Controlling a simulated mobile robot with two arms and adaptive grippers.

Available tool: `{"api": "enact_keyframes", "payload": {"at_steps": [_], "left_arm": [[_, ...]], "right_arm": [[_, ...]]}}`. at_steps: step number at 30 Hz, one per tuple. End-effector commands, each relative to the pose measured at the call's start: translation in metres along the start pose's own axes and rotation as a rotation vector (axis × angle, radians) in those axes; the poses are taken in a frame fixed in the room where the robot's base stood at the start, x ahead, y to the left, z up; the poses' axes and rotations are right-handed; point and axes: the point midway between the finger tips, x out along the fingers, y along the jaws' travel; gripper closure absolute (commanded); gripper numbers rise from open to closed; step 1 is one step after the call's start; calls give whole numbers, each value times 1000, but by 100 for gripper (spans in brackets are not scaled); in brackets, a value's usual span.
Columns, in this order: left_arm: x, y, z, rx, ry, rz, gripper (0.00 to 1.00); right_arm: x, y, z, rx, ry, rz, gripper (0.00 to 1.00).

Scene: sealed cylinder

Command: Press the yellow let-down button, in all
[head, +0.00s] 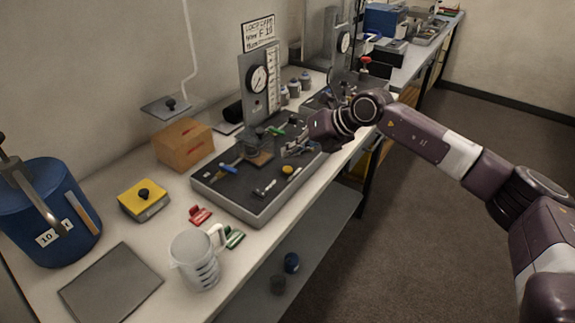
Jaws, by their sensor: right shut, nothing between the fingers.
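A small round yellow button (288,170) sits on the dark top of a grey-rimmed panel (262,219) on the bench, toward its right front side. My right gripper (291,152) reaches in from the right over the panel. It is shut and empty, just behind the yellow button in the picture and apart from it. The exact height of the fingertips above the panel is hard to tell. My left gripper is not in view.
The panel also bears a blue-handled valve (229,167), a green-handled valve (274,131) and an upright gauge plate (259,78). A clear jug (195,262), a yellow box with a black knob (143,201), a cardboard box (184,145) and a blue bucket (75,190) stand left.

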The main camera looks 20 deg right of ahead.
Motion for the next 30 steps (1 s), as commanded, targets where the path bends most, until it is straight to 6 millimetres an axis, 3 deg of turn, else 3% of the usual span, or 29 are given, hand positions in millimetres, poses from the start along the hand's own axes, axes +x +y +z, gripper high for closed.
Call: {"api": "enact_keyframes", "payload": {"at_steps": [7,30], "left_arm": [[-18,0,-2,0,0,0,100],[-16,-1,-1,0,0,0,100]], "right_arm": [[-18,13,13,-1,-1,1,100],[-17,14,13,0,0,2,100]]}}
